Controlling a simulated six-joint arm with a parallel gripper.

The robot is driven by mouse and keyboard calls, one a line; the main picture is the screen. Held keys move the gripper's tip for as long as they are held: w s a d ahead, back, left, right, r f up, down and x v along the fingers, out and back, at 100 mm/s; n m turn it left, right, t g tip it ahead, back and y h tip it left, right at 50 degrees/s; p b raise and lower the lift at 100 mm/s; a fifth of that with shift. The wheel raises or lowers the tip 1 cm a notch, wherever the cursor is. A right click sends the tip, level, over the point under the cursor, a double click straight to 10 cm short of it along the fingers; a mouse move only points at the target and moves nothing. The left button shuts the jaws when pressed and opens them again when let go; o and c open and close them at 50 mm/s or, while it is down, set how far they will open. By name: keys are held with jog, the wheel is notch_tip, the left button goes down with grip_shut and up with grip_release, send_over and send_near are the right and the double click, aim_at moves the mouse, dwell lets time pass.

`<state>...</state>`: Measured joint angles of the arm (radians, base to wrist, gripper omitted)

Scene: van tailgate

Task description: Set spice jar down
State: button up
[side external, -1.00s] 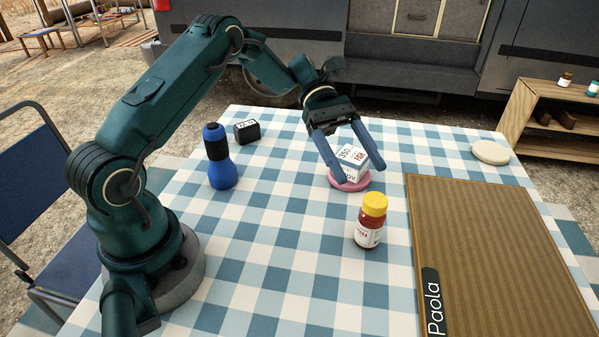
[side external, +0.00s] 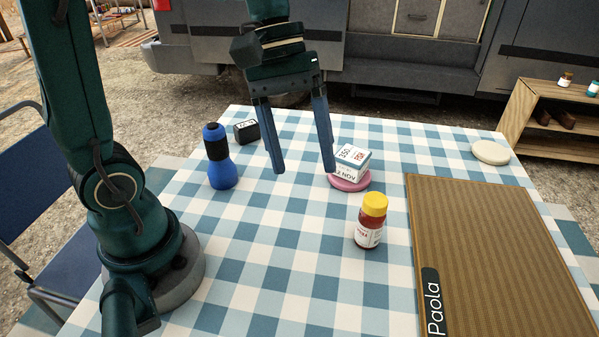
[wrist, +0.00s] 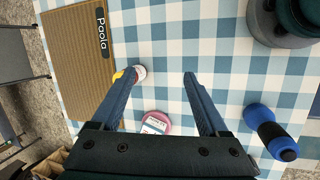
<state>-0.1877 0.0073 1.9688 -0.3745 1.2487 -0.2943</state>
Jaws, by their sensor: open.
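The spice jar (side external: 369,222) has a yellow lid and a red body with a white label. It stands upright on the checked tablecloth, left of the brown mat. In the wrist view the jar (wrist: 140,73) shows beside the left finger, partly hidden by it. My gripper (side external: 305,170) is open and empty, raised above the cloth behind and left of the jar, apart from it.
A white box (side external: 351,162) sits on a pink disc (side external: 349,183). A ribbed brown mat (side external: 500,260) marked "Paola" lies at right. A cream disc (side external: 491,152) lies behind it.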

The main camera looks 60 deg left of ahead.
jog(key=s+a+m+t+y, duration=0.3)
jog(key=s+m+t+y, duration=0.1)
jog(key=s+m+t, duration=0.1)
jog(key=shift+s+f+m, duration=0.15)
jog(key=shift+s+m, duration=0.6)
jog(key=shift+m, duration=0.25)
jog(key=shift+a, duration=0.1)
dwell(0.3)
